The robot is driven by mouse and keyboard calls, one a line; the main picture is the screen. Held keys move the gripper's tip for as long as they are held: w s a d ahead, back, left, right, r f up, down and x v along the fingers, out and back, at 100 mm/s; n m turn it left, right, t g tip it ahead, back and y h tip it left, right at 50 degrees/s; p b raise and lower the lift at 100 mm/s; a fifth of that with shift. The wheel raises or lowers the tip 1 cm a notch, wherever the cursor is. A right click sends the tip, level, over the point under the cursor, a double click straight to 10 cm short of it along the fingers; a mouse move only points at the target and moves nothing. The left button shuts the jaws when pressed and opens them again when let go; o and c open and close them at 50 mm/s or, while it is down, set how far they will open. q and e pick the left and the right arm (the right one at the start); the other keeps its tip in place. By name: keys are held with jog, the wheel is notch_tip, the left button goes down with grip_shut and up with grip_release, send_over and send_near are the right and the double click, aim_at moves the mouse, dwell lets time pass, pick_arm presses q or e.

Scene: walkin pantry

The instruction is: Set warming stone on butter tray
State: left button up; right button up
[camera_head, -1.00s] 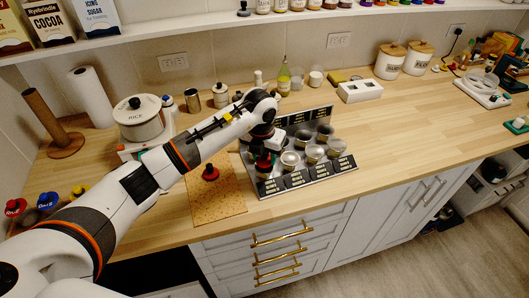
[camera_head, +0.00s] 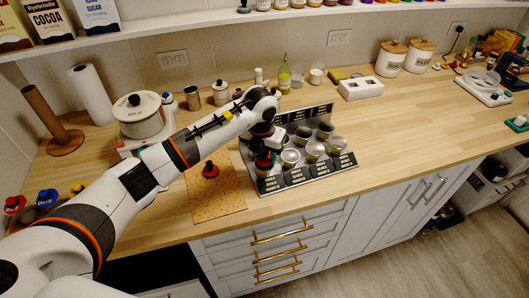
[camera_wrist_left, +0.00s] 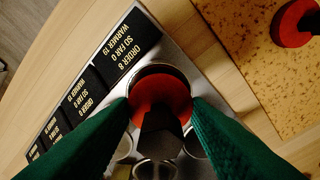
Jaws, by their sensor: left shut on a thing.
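My left gripper (camera_wrist_left: 160,125) has green fingers and is shut on the black knob of a red round piece (camera_wrist_left: 158,90), likely the warming stone. In the head view this red piece (camera_head: 263,161) is at the front left of a metal tray (camera_head: 254,170) with round metal cups and black label plates. In the wrist view the piece appears over or in a round metal cup; I cannot tell if it touches. Which object is the butter tray is not clear. A second red piece with a black knob (camera_head: 210,170) rests on a speckled tan board (camera_head: 215,200) left of the tray.
A white pot (camera_head: 139,118) stands on a scale behind my left arm. A green bottle (camera_head: 284,79) and small jars stand at the wall. A white box (camera_head: 360,90) is behind the tray to the right. The counter (camera_head: 410,130) right of the tray is clear.

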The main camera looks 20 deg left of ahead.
pick_arm(q)
jog(key=shift+f+b, duration=0.35)
jog(key=shift+f, duration=0.05)
jog(key=o, duration=1.1)
notch_tip(320, 180, up, 12)
jog(key=s+b, duration=0.1)
jog(key=b, duration=0.1)
jog(key=shift+s+b, duration=0.3)
jog(key=shift+s, duration=0.1)
jog(key=shift+a+f, duration=0.1)
